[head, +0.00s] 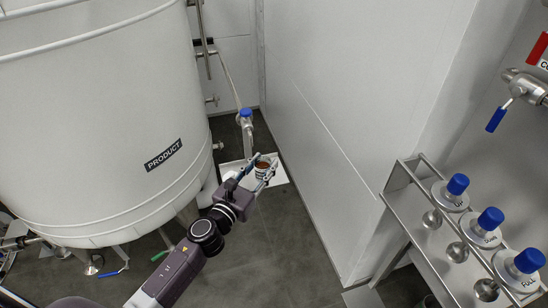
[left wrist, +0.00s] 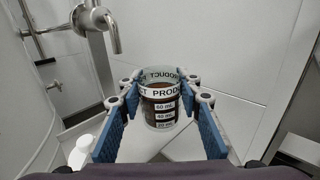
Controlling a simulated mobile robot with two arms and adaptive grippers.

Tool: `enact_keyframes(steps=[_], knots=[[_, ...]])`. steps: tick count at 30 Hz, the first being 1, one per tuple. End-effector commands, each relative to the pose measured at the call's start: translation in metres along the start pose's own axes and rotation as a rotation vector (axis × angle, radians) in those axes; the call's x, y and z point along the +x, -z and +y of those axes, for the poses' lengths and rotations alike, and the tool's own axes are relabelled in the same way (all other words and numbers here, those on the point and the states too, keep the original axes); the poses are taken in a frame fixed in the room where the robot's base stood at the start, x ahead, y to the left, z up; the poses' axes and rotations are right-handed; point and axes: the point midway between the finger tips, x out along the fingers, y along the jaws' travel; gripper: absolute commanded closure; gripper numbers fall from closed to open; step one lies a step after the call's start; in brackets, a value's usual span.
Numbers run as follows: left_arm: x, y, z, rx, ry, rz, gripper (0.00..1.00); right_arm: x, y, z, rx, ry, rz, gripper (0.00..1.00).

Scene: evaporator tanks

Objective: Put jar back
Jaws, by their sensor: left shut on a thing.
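The jar (head: 262,168) is clear, with a white PRODUCT band and dark reddish-brown contents. In the left wrist view the jar (left wrist: 162,104) stands upright with volume marks on its side. My left gripper (head: 265,170) is shut on it, one blue-padded finger on each side. It holds the jar above a white tray (head: 281,177), near the steel tap (head: 247,135) with a blue top. In the left wrist view the tap's spout (left wrist: 112,32) is at the upper left, apart from the jar. My right gripper is not in view.
A large white PRODUCT tank (head: 95,110) fills the left. A white wall (head: 345,110) stands right of the jar. Grey floor (head: 265,250) is open below.

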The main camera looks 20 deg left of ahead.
Motion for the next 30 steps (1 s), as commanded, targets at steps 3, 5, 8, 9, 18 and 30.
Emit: enact_keyframes(steps=[3, 5, 8, 9, 18, 30], knots=[[0.029, -0.003, 0.0, -0.002, -0.001, -0.004, 1.0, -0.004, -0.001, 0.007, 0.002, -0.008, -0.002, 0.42], [0.039, -0.002, 0.0, -0.003, 0.0, -0.003, 1.0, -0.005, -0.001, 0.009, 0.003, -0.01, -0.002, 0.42], [0.051, -0.001, 0.0, -0.001, -0.001, -0.002, 1.0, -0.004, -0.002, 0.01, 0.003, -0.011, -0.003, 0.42], [0.054, -0.001, 0.0, 0.0, -0.001, -0.002, 1.0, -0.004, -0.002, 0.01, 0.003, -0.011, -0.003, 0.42], [0.065, 0.023, 0.0, -0.007, -0.002, 0.001, 1.0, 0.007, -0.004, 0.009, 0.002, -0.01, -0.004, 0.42], [0.065, 0.034, 0.0, 0.0, 0.0, -0.001, 1.0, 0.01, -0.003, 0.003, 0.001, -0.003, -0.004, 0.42]])
